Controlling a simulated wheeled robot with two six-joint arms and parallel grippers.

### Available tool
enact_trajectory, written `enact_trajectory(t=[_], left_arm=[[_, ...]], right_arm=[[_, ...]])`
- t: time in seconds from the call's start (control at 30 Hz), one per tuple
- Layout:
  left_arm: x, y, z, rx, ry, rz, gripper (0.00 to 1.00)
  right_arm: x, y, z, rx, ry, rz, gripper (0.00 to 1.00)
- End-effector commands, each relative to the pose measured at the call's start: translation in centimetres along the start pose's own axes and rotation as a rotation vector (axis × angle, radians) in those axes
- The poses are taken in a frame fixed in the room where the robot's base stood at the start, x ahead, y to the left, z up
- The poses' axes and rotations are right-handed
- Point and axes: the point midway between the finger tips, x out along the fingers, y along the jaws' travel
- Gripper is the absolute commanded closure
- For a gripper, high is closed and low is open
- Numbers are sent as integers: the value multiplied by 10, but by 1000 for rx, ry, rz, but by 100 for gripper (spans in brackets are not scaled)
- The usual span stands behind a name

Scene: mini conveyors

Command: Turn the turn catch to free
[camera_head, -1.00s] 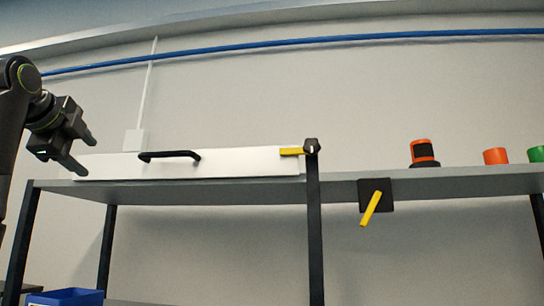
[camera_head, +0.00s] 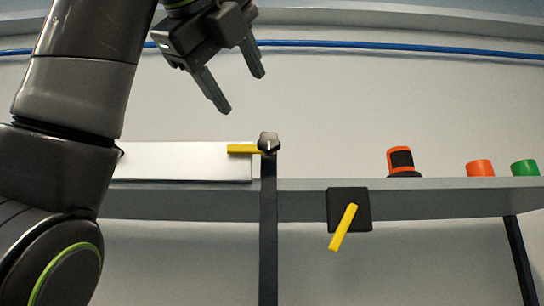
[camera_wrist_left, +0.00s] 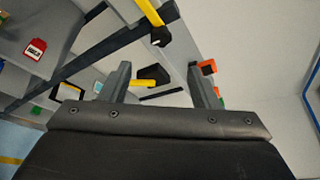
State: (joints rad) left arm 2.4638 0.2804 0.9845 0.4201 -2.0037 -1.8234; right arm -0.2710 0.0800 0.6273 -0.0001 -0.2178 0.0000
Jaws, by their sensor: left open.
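The turn catch (camera_head: 242,149) is a yellow bar on a dark knob with a white mark. The bar lies level, pointing left over the end of a white panel (camera_head: 190,165). The catch also shows at the top of the left wrist view (camera_wrist_left: 146,12). My left gripper (camera_head: 241,92) is open and empty, above the catch in the head view and apart from it. Its fingers (camera_wrist_left: 158,77) also show spread in the left wrist view, with nothing between them held. My right gripper is out of view.
A tilted yellow lever (camera_head: 343,228) on a black plate (camera_head: 362,210) hangs at the shelf's (camera_head: 420,200) front edge. An orange-and-black cylinder (camera_head: 400,161), an orange one (camera_head: 480,168) and a green one (camera_head: 525,168) stand at right. My left arm hides the panel's left part.

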Motion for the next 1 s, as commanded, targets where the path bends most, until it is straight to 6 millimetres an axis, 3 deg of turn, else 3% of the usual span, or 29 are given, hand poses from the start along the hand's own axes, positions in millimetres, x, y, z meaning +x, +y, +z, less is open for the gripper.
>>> enact_trajectory(t=[0.13,0.27,0.37,0.63,0.8,1.0], left_arm=[[17,-3,3,-1,1,2,44],[41,-3,3,-2,3,4,44],[62,-2,3,-3,3,4,44],[120,-1,2,-3,3,3,44],[149,-1,2,-4,2,3,44],[167,0,2,-4,0,1,44]], right_arm=[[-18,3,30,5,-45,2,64],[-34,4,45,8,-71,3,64],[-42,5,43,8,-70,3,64],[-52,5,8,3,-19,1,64],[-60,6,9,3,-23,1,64],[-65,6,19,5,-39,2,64]])
